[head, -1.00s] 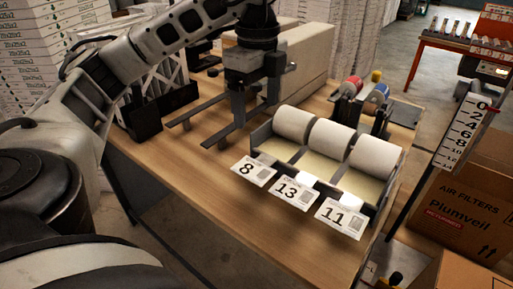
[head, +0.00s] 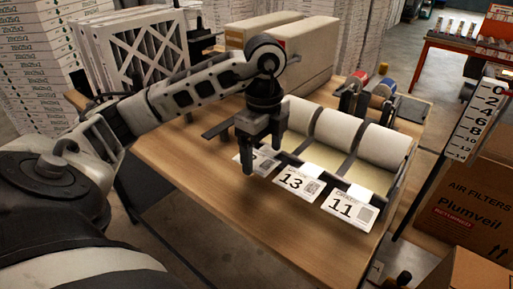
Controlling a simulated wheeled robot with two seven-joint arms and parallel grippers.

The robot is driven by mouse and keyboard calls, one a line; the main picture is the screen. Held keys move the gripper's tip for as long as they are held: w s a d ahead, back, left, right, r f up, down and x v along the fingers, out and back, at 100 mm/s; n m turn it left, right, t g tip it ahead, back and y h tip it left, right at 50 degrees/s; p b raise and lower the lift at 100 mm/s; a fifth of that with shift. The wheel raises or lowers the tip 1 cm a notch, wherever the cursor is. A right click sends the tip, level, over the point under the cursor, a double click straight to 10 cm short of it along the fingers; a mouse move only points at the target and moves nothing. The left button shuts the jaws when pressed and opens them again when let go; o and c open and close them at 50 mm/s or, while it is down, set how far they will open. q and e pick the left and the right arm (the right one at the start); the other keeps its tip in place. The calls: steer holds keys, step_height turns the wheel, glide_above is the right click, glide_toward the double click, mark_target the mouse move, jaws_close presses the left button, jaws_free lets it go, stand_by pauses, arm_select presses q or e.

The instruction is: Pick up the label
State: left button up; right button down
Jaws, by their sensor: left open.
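Three white printed labels hang along the front edge of a dispenser (head: 400,190) holding three white rolls. The label numbered 13 (head: 296,182) is in the middle, and the label numbered 11 (head: 347,211) is at the right. The left label (head: 264,161) is partly hidden by my left gripper. My left gripper (head: 261,166) is open and points down at this left label, with one finger in front of it. I see nothing held between the fingers; whether they touch the label cannot be told. My right gripper is not in view.
The wooden table (head: 200,178) is clear in front of the dispenser. Tape rolls (head: 381,93) stand behind it at the right. Long beige boxes (head: 305,50) and white-framed filters (head: 145,50) stand at the back. A ruler post (head: 470,125) and cardboard boxes (head: 465,205) are at the right.

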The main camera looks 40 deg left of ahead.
arm_select(q)
steer(key=shift+f, duration=0.4)
steer(key=c, duration=0.9)
